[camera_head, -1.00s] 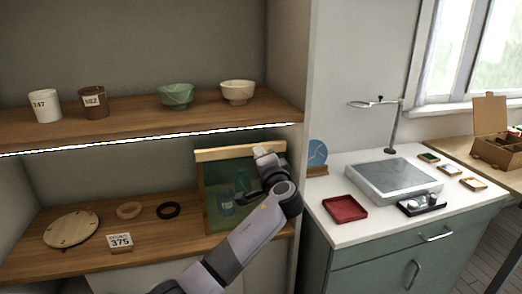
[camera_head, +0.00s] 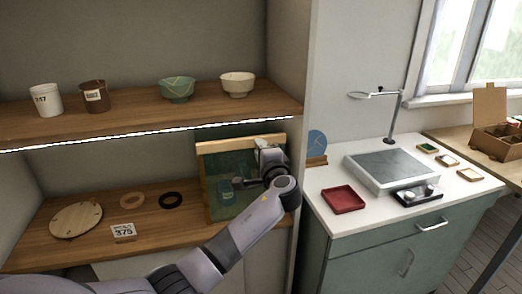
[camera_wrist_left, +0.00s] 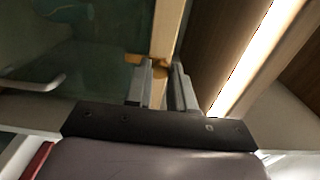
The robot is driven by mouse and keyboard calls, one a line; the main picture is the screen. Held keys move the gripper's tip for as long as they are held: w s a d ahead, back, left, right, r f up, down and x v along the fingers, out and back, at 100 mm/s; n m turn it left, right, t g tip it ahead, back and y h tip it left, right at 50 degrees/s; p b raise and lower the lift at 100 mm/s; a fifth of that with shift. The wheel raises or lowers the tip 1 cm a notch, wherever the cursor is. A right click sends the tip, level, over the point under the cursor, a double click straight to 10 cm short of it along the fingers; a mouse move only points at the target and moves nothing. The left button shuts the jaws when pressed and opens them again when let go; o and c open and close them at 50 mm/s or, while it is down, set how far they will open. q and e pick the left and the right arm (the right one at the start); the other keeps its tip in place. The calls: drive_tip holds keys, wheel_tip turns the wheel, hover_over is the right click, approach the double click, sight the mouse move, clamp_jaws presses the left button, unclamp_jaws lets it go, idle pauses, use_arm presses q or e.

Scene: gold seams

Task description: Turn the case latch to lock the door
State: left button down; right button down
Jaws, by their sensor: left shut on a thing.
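The display case (camera_head: 203,190) stands on the lower shelf at its right end, with a pale wooden frame and a greenish glass front. A bluish vessel shows dimly through the glass. My left gripper (camera_head: 265,162) is at the upper right of the case front. In the left wrist view, the gripper (camera_wrist_left: 162,82) is shut on the small brass-coloured latch (camera_wrist_left: 134,58) at the wooden frame strip (camera_wrist_left: 165,30). The fingers partly hide the latch, so its exact angle is unclear. My right gripper is not in view.
The upper shelf (camera_head: 140,112) with cups and bowls runs above the case, with a bright light strip under its edge. A round wooden lid (camera_head: 76,220), two rings and a number card (camera_head: 123,233) lie left. A red tray (camera_head: 344,198) sits on the counter at right.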

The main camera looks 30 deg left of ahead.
use_arm(q)
drive_tip(key=c, duration=1)
unclamp_jaws()
drive_tip(key=shift+b+v, duration=0.5)
drive_tip(key=shift+v, duration=3.15)
drive_tip(key=shift+f, duration=0.1)
drive_tip(key=s+d+f+h, duration=0.2)
drive_tip(key=s+f+h, duration=0.15)
drive_tip(key=f, duration=0.45)
drive_tip(key=s+d+f+h, duration=0.3)
drive_tip(key=s+f, duration=0.1)
drive_tip(key=f, duration=0.4)
drive_tip(key=s+d+f+h, duration=0.2)
drive_tip(key=s+f+h, duration=0.15)
drive_tip(key=f, duration=0.35)
drive_tip(key=s+d+f+n+h, duration=0.2)
drive_tip(key=s, duration=0.4)
drive_tip(key=s+d+f+n+h, duration=0.2)
drive_tip(key=s, duration=0.4)
drive_tip(key=s+d+f+n+g+h, duration=0.1)
drive_tip(key=s+d+f+h, duration=0.1)
drive_tip(key=s, duration=0.3)
drive_tip(key=shift+s+f+n, duration=0.4)
drive_tip(key=shift+f, duration=0.05)
